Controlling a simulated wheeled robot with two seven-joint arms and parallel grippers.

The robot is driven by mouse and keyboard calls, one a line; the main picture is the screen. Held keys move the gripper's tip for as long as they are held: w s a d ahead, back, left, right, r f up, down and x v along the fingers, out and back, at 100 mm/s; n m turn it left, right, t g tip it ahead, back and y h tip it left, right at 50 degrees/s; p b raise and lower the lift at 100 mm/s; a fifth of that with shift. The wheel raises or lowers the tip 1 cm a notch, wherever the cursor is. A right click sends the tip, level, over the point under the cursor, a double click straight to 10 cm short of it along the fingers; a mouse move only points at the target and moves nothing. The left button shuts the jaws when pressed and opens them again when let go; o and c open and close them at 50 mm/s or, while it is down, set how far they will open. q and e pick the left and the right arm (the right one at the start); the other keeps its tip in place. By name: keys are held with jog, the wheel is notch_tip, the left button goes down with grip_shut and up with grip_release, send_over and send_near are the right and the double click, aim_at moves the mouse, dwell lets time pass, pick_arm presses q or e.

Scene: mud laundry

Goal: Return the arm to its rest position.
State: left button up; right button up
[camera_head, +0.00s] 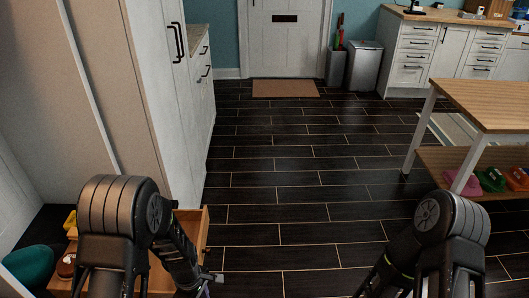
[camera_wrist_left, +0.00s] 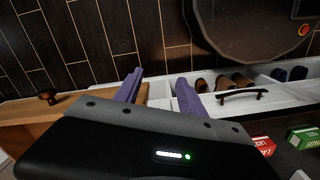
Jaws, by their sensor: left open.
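My left arm (camera_head: 118,225) comes in at the lower left of the head view, its forearm angled down and to the right. Only a small part of my left gripper (camera_head: 208,284) shows there, at the bottom edge beside a wooden drawer front. In the left wrist view the two purple fingers of my left gripper (camera_wrist_left: 160,94) stand apart with nothing held between them. My right arm (camera_head: 440,225) is at the lower right of the head view, its forearm angled down and to the left. My right gripper is out of the frame.
An open wooden drawer (camera_head: 204,232) is close to my left forearm. In the left wrist view, a white drawer (camera_wrist_left: 220,104) with a dark handle holds several shoes, near red (camera_wrist_left: 264,145) and green (camera_wrist_left: 303,137) boxes. A wooden table (camera_head: 490,100) stands right. The dark floor (camera_head: 290,190) between is clear.

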pick_arm(q)
jog(key=s+d+f+m+t+h+p, duration=0.1)
jog(key=s+d+f+m+h, duration=0.1)
jog(key=s+d+m, duration=0.9)
jog(key=s+m+h, duration=0.1)
jog(key=s, duration=0.3)
jog(key=shift+d+f+h, duration=0.25)
jog(key=shift+f+h, duration=0.1)
jog(key=shift+h, duration=0.05)
